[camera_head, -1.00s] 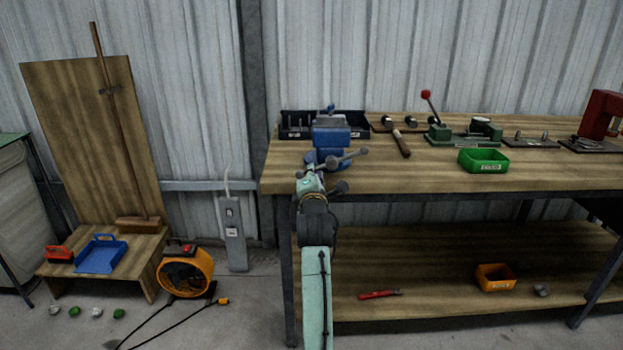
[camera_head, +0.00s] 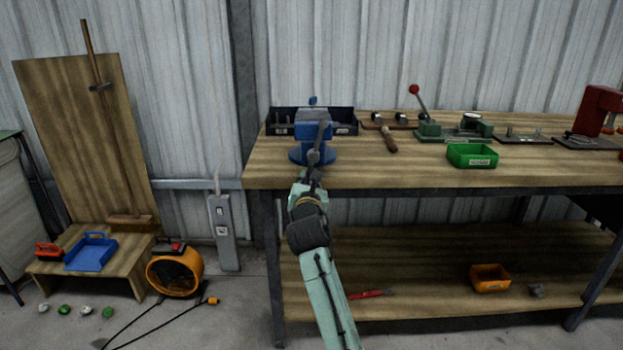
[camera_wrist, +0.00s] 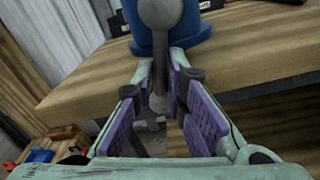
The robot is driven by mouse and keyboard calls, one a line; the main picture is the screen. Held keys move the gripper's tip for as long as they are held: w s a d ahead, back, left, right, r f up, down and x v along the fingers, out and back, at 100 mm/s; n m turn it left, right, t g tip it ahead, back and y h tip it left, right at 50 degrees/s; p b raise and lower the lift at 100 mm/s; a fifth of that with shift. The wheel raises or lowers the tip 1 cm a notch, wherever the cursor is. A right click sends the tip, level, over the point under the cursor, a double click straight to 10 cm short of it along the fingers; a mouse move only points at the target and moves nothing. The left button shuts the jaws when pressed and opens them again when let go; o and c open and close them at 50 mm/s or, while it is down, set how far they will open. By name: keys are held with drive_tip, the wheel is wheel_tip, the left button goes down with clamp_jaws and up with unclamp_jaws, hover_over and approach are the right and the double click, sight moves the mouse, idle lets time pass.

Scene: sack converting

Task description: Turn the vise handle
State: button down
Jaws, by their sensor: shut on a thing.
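A blue vise (camera_head: 312,135) stands at the left end of the workbench, near its front edge. Its grey handle bar (camera_head: 318,139) now runs steeply, close to upright in the head view. My gripper (camera_head: 312,178) is at the lower end of the handle, in front of the bench edge. In the wrist view the grey handle (camera_wrist: 160,75) runs down from a round hub between the purple pads of my gripper (camera_wrist: 163,95). The pads are shut on the handle. The vise's blue base (camera_wrist: 183,42) shows behind it.
The wooden workbench (camera_head: 400,172) has a black bin (camera_head: 350,127) behind the vise. A hammer (camera_head: 390,139), a green tray (camera_head: 472,155) and a green lever press (camera_head: 430,128) stand to the right. An orange fan (camera_head: 174,270) is on the floor at left.

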drive_tip(key=shift+d+r+n, duration=0.15)
drive_tip(key=shift+d+n, duration=0.4)
drive_tip(key=shift+n, duration=0.55)
drive_tip(key=c, duration=1.6)
unclamp_jaws()
drive_tip(key=shift+w+f, duration=0.1)
drive_tip(key=shift+f, duration=0.1)
drive_tip(key=s, duration=1.2)
